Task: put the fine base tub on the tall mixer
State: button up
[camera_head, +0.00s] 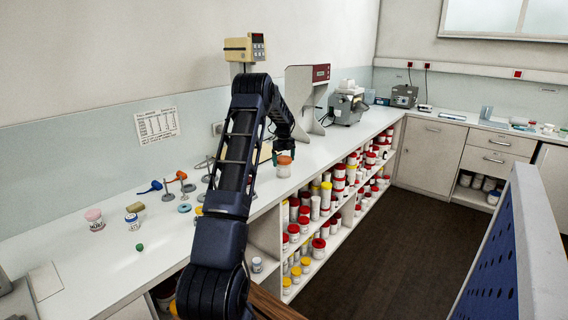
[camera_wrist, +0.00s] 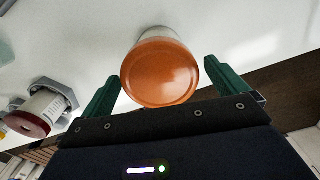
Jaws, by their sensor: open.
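A white tub with an orange lid (camera_head: 285,161) stands upright near the front edge of the white counter. I cannot read its label, so I cannot tell if it is the fine base tub. In the wrist view its orange lid (camera_wrist: 160,75) lies between the green fingers of my gripper (camera_wrist: 160,70), with a gap on either side. My gripper (camera_head: 284,152) is open and sits just above or around the tub in the head view. A tall grey machine with a red-topped panel (camera_head: 307,90) stands behind on the counter; it may be the tall mixer.
A cream-headed device (camera_head: 244,48) rises behind my arm, its lower part hidden. A grey machine (camera_head: 347,106) stands farther back. Shelves under the counter hold several red- and yellow-lidded tubs (camera_head: 319,243). A pink-lidded jar (camera_head: 95,220) stands at left. A blue panel (camera_head: 495,265) borders the floor at right.

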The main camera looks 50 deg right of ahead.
notch_tip(320, 180, up, 10)
jog(key=w+a+r+n, duration=0.2)
jog(key=w+a+r, duration=0.1)
jog(key=a+r, duration=0.15)
jog(key=w+a+r+n, duration=0.2)
jog(key=w+a+r, duration=0.1)
jog(key=a, duration=0.3)
jog(key=w+a+r+n+t, duration=0.1)
jog(key=a+r+n, duration=0.35)
jog(key=a, duration=0.75)
jog(key=a+r+n, duration=0.3)
jog(key=a+n, duration=0.2)
jog(key=a, duration=0.6)
jog(key=w+a+r+n+t, duration=0.1)
jog(key=a+r+n, duration=0.35)
jog(key=a, duration=0.75)
jog(key=s+a+n+t, duration=0.1)
jog(key=s+a+n, duration=0.4)
jog(key=a, duration=0.4)
jog(key=s+a+n, duration=0.4)
jog(key=s+a, duration=0.1)
jog(key=a, duration=0.4)
jog(key=s+a+f+n, duration=0.3)
jog(key=s+a+n, duration=0.2)
jog(key=s+a, duration=0.1)
jog(key=s+a+f+n+t, duration=0.1)
jog(key=s+a+f+n, duration=0.3)
jog(key=s+a+n, duration=0.2)
jog(key=shift+s+a+t, duration=0.3)
jog(key=shift+s, duration=0.95)
